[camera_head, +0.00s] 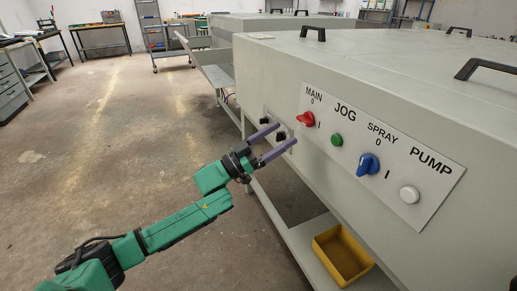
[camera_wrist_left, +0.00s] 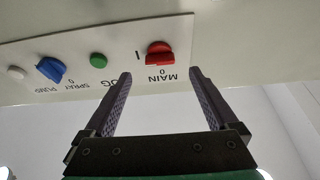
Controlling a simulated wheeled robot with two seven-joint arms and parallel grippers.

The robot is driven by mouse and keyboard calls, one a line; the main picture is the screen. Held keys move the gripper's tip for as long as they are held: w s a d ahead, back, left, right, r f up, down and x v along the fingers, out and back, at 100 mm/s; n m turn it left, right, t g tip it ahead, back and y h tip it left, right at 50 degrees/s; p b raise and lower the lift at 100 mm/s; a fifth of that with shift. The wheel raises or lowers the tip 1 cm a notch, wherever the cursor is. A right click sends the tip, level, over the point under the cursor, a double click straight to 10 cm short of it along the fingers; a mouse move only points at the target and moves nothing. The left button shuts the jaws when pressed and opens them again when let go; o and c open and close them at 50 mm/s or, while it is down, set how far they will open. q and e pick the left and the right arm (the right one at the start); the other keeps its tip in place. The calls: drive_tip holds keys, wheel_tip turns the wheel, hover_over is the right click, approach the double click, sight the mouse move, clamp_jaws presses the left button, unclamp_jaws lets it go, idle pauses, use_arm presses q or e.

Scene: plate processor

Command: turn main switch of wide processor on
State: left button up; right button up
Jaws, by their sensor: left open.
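The red main switch (camera_head: 306,119) is on the white control panel (camera_head: 437,184) of the large grey processor (camera_head: 290,72), under the label MAIN, with marks 0 and I beside it. My left gripper (camera_head: 273,135) is open and empty, left of the switch and apart from it. In the left wrist view the red switch (camera_wrist_left: 159,53) shows upside down, ahead of and between the tips of the open fingers (camera_wrist_left: 158,80). Its knob lies roughly along the panel's length, and its exact setting is hard to tell. My right gripper is not in view.
On the same panel are a green JOG button (camera_head: 337,140), a blue SPRAY switch (camera_head: 368,164) and a white PUMP button (camera_head: 409,194). A yellow bin (camera_head: 343,255) stands on the low shelf. Black handles (camera_head: 487,67) are on top. The floor at left is clear.

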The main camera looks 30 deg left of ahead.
use_arm(q)
drive_tip(key=v, duration=0.8)
